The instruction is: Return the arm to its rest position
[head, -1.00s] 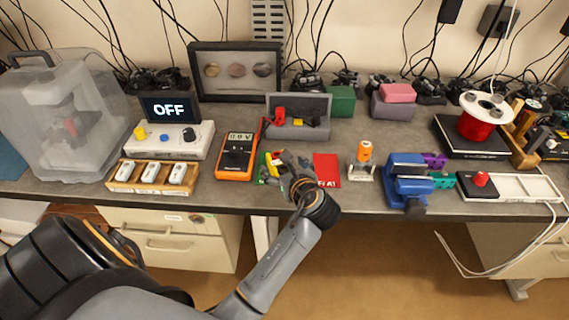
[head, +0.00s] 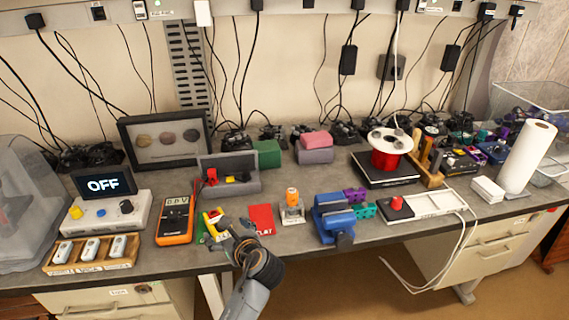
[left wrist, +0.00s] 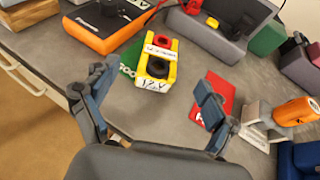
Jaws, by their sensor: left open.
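My left arm reaches in from the bottom of the head view, with its gripper (head: 232,238) low over the front edge of the bench. In the left wrist view the gripper (left wrist: 150,95) has its two fingers spread wide with nothing between them. A yellow block marked 12 V (left wrist: 156,66), with a red and a black top part, stands beyond the fingers on a green card (left wrist: 131,58). A red card (left wrist: 216,98) lies behind the right finger. The yellow block also shows in the head view (head: 213,217), partly hidden by my gripper. My right gripper is not in view.
An orange multimeter (head: 174,221) lies left of the gripper. An orange cylinder on a stand (head: 292,199) and a blue vise (head: 334,218) stand to the right. A grey holder (head: 240,182) is behind. The bench (head: 290,238) has a little bare surface near its front edge.

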